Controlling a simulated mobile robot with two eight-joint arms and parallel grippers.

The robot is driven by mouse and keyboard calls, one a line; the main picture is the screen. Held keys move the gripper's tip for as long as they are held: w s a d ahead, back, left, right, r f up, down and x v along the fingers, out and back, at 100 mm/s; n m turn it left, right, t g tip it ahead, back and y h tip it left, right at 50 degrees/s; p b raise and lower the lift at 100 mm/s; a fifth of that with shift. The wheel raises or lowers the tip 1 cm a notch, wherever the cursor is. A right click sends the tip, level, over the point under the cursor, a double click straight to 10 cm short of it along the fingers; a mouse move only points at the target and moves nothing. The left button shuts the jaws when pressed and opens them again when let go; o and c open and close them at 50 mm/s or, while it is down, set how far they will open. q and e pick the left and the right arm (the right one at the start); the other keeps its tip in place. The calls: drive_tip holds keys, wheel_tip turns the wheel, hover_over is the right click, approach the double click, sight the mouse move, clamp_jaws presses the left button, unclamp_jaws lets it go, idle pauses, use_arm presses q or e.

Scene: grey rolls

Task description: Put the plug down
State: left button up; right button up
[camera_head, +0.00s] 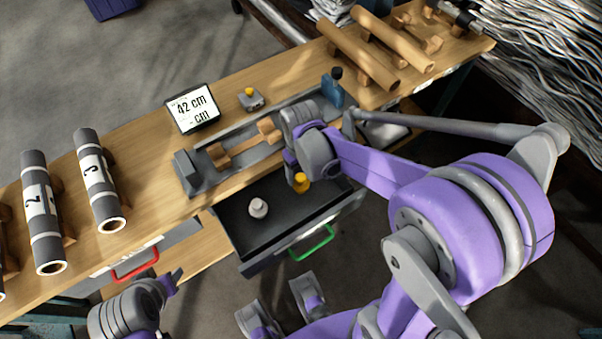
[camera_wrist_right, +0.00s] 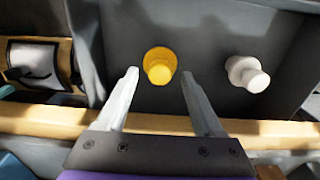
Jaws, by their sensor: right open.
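A yellow plug (camera_head: 301,184) stands on the floor of the open dark drawer (camera_head: 237,232). A white plug (camera_head: 258,208) stands apart from it in the same drawer. My right gripper (camera_wrist_right: 158,74) is open in the right wrist view. Its two fingers are on either side of the yellow plug (camera_wrist_right: 159,66), with gaps visible, and hold nothing. The white plug (camera_wrist_right: 247,74) is to the right there. In the head view my right wrist hides most of the fingers. My left gripper (camera_head: 172,283) is low at the left, away from the plugs; its jaws are unclear.
Above the drawer, the bench (camera_head: 140,175) bears a grey fixture (camera_head: 191,176) with a wooden piece and a display (camera_head: 192,108) reading 42 cm. Numbered grey rolls (camera_head: 99,180) lie left, wooden rolls (camera_head: 357,55) at the back right. The drawer has a green handle (camera_head: 312,243).

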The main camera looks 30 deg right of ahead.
wheel_tip(320, 180, up, 10)
drive_tip(key=p, duration=0.2)
use_arm(q)
drive_tip(key=shift+w+r, duration=0.1)
drive_tip(key=shift+r, duration=0.85)
use_arm(e)
drive_tip(key=s+a+f+t, duration=0.1)
drive_tip(key=s+t, duration=0.1)
drive_tip(key=s, duration=0.3)
drive_tip(key=s+a+m+t, duration=0.1)
drive_tip(key=s+a+t, duration=0.1)
drive_tip(key=s, duration=0.4)
drive_tip(key=shift+a+f+t, duration=0.15)
drive_tip(key=shift+f+t, duration=0.2)
drive_tip(key=shift+t, duration=0.15)
drive_tip(key=shift+s, duration=0.2)
